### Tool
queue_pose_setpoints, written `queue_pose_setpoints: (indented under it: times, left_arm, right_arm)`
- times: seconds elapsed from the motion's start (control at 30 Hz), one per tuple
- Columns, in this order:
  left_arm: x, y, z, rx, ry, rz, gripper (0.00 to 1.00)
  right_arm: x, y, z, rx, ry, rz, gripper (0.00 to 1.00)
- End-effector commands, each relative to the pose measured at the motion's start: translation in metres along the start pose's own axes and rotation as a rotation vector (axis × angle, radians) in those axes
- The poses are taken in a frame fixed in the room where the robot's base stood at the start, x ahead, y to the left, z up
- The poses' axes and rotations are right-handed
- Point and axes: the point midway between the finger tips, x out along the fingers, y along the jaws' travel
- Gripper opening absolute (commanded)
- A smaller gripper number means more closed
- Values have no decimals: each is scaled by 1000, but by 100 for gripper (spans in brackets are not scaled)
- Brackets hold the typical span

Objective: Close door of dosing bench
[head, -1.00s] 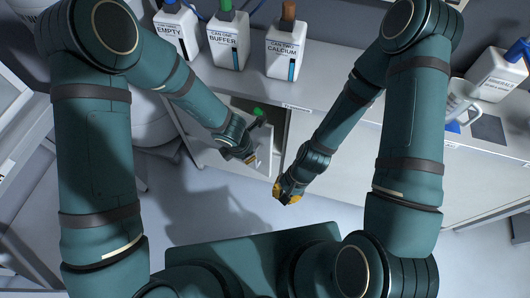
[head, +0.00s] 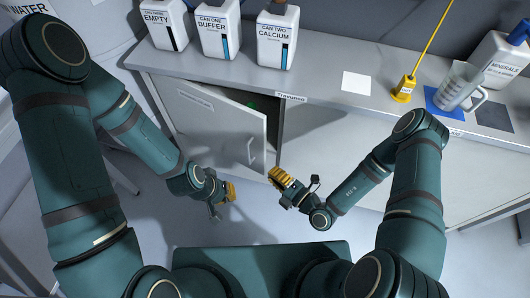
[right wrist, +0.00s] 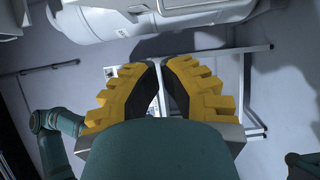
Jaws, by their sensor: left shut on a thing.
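The dosing bench's door (head: 215,125) is pale grey and stands ajar. Its handle (head: 251,151) shows near the right edge, and a dark gap opens behind its top and right edges. My left gripper (head: 230,191) is low, below and in front of the door, apart from the handle in the picture. Its yellow fingers are closed; what lies between them cannot be made out. My right gripper (head: 274,173) is just right of the door's free edge. In the right wrist view its fingertips (right wrist: 159,62) are nearly together with nothing visible between them.
On the bench top (head: 320,82) stand labelled canisters, such as the calcium canister (head: 277,38). A yellow tool (head: 404,88) with a long rod and a clear jug (head: 459,86) stand to the right. The floor before the door is clear.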

Motion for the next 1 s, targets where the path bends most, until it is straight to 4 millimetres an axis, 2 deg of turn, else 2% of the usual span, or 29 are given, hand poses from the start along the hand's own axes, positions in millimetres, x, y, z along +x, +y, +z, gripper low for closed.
queue_pose_setpoints:
  times: [0.17, 0.63, 0.7, 0.8, 1.0]
  left_arm:
    - [1, -1, 1, 9, -1, 2, 0]
    - [11, -4, 2, 7, -3, 2, 0]
    - [13, -5, 2, 7, -2, 1, 0]
    - [15, -6, 1, 7, -1, 1, 0]
    - [16, -6, 1, 7, 0, 1, 0]
  right_arm:
    - [15, 0, 2, 4, -10, 1, 0]
    - [104, 0, 1, 0, -6, 3, 0]
    - [103, -1, 17, -3, -9, 1, 0]
    - [106, -1, 28, -1, -8, 0, 0]
    - [108, 0, 40, 0, -8, 0, 0]
